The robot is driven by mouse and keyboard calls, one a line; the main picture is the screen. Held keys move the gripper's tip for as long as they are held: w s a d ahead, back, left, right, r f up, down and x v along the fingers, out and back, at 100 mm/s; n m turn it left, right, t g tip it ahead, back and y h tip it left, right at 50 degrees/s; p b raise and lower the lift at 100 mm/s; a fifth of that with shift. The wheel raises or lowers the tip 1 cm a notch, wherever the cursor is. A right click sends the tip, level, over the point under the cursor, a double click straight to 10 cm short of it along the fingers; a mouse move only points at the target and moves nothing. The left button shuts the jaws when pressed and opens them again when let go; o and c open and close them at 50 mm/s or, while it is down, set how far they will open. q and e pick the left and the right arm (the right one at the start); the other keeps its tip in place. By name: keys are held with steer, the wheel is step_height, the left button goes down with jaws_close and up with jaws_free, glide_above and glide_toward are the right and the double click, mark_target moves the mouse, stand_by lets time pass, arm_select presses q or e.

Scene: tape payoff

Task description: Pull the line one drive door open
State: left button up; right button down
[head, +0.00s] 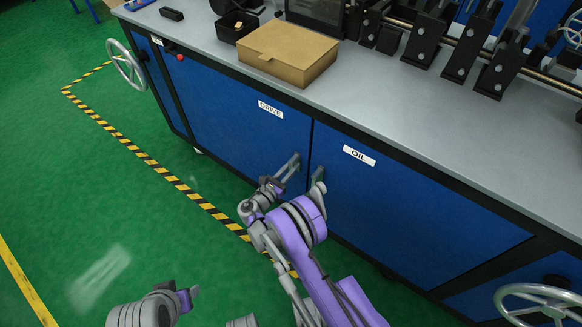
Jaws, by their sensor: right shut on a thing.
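The drive door (225,125) is a blue cabinet panel with a white DRIVE label (270,110). It looks flush with the cabinet front. My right gripper (286,172) is at the right edge of this door, shut on its handle, which the fingers largely hide. My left gripper (188,297) is low at the bottom of the head view, over the floor and away from the cabinet; its finger opening cannot be made out.
The blue oil door (400,205) is to the right, its grey handle (318,177) close beside my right gripper. A cardboard box (288,53) sits on the grey worktop (390,112). A handwheel (126,64) sticks out at left. Green floor (150,215) before the drive door is clear.

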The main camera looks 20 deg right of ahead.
mark_target(291, 152)
stand_by(0.9)
steer(key=m+b, duration=0.1)
steer(key=m, duration=0.2)
steer(key=shift+w+a+b, duration=0.2)
steer(key=shift+w+b, duration=0.1)
steer(key=shift+b, duration=0.1)
steer(key=m, duration=0.3)
steer(key=w+r+m+b, duration=0.1)
steer(key=m, duration=0.2)
steer(key=a+m+b, duration=0.1)
steer(key=m, duration=0.2)
steer(key=shift+w+r, duration=0.15)
steer(key=shift+r, duration=0.05)
steer(key=shift+w+a+r+m, duration=0.1)
steer(key=shift+r+m, duration=0.2)
steer(key=shift+m, duration=0.95)
steer(key=shift+w+a+r+m, duration=0.1)
steer(key=shift+r+m, duration=0.15)
steer(key=shift+m, duration=1)
steer(key=shift+s, duration=0.1)
